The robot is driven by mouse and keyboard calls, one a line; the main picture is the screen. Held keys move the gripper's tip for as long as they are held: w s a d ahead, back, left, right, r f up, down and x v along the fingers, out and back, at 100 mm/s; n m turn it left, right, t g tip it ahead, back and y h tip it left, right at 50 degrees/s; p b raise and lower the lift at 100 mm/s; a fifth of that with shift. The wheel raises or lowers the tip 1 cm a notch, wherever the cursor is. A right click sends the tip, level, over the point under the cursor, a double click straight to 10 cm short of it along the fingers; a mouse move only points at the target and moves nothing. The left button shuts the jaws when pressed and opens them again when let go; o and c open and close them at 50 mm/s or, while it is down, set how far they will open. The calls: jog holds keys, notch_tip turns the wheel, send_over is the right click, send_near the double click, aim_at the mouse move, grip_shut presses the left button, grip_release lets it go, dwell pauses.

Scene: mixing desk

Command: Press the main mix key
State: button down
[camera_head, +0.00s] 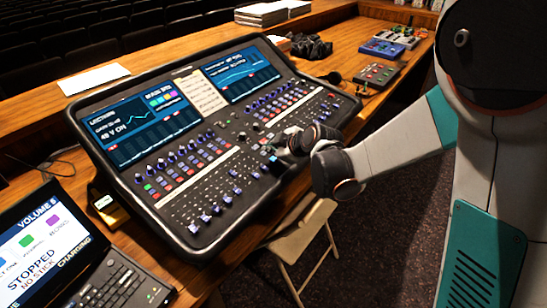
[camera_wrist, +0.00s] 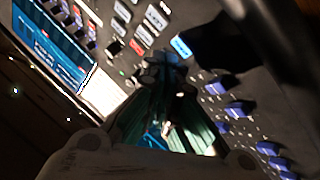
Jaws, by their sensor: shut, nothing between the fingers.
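The mixing desk (camera_head: 222,135) stands tilted on the wooden table, with two lit screens and rows of keys and faders. My gripper (camera_head: 284,146) is over the middle right of its panel, near the front. In the wrist view my gripper (camera_wrist: 163,72) is shut and empty, with its fingertips close to the panel. A lit blue key (camera_wrist: 180,46) lies just beyond the fingertips, and a red key (camera_wrist: 137,46) is to their left. Contact with the panel is unclear.
A laptop (camera_head: 75,262) sits at lower left. Small boxes with knobs (camera_head: 377,74) and a black bundle (camera_head: 311,46) lie on the table at the back right. A folding chair (camera_head: 302,238) stands below the desk's front edge. White paper (camera_head: 94,79) lies behind the desk.

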jog(key=r+p, duration=0.1)
jog(key=r, duration=0.1)
jog(key=r+p, duration=0.2)
jog(key=r, duration=0.1)
jog(key=shift+s+d, duration=0.15)
jog(key=shift+d, duration=0.05)
dwell(0.9)
jog(key=s+d+r+m+h, duration=0.2)
jog(key=s+d+m, duration=0.3)
jog(key=s, duration=0.5)
jog(key=s+d+r+m+g+h, duration=0.1)
jog(key=s+d+r+m, duration=0.3)
jog(key=s+d, duration=0.4)
jog(key=s+d+r+m+h, duration=0.2)
jog(key=s+d+m, duration=0.4)
jog(key=s, duration=0.6)
jog(key=shift+d+r+m+h, duration=0.3)
jog(key=shift+d+r+h, duration=0.1)
jog(key=shift+d+r, duration=0.05)
jog(key=shift+s, duration=0.1)
